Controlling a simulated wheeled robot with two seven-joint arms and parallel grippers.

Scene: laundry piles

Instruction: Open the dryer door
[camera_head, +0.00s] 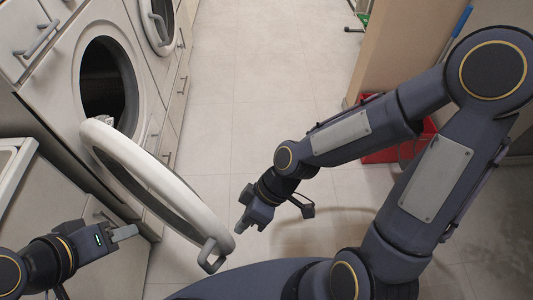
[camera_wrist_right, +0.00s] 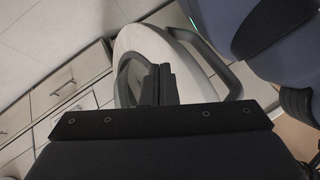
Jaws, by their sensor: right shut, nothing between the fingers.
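The dryer door (camera_head: 165,185) is a round white ring with a dark rim, swung wide out from the machine's front. Its grey handle (camera_head: 211,254) is at the free edge, low in the head view. The dark round drum opening (camera_head: 104,80) is uncovered. My right gripper (camera_head: 241,228) is shut and empty, just right of the door's free edge and above the handle in the picture. In the right wrist view its fingers (camera_wrist_right: 158,84) overlap the door (camera_wrist_right: 140,40), with the handle (camera_wrist_right: 212,55) to the right. My left gripper (camera_head: 134,232) is at lower left, apart from the handle; its fingers look closed together.
A second round machine door (camera_head: 158,22) stands farther along the left row, above drawers with handles (camera_head: 183,85). A white counter edge (camera_head: 15,165) is at left. A red container (camera_head: 398,145) lies behind my right arm. The tiled floor (camera_head: 260,90) ahead is clear.

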